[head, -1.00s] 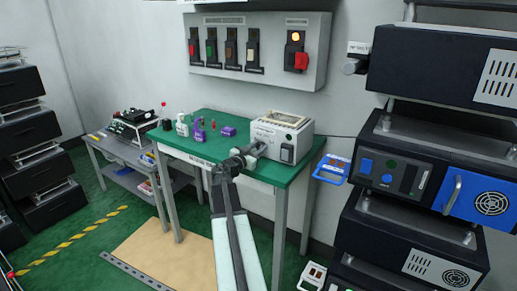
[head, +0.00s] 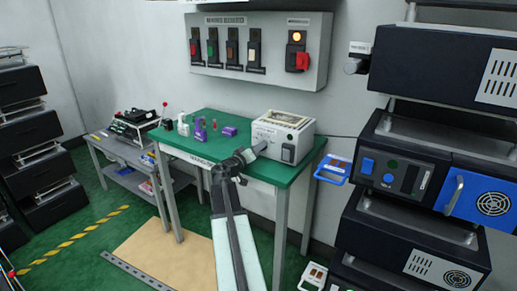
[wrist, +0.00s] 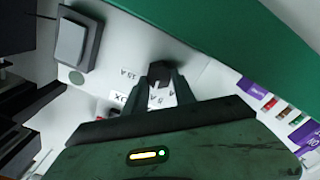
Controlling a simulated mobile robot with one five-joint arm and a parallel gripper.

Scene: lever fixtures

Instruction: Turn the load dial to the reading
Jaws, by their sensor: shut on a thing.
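The load box (head: 300,121) is a pale box with a windowed top on the green bench. Its front also shows in the wrist view (wrist: 125,45), with printed ampere marks such as 15 A and 5 A. The load dial (wrist: 160,70) is a small dark knob on that front. My gripper (wrist: 160,84) is shut on the knob, one finger on each side. In the head view my gripper (head: 257,149) reaches the box's front and hides the dial. The fingers cover part of the scale, and I cannot tell the exact reading.
A grey rocker switch (wrist: 74,40) sits on the box's front beside the dial. Small bottles and purple blocks (head: 229,131) stand on the green bench (head: 205,150) left of the box. A rack of dark units (head: 400,165) stands close on the right.

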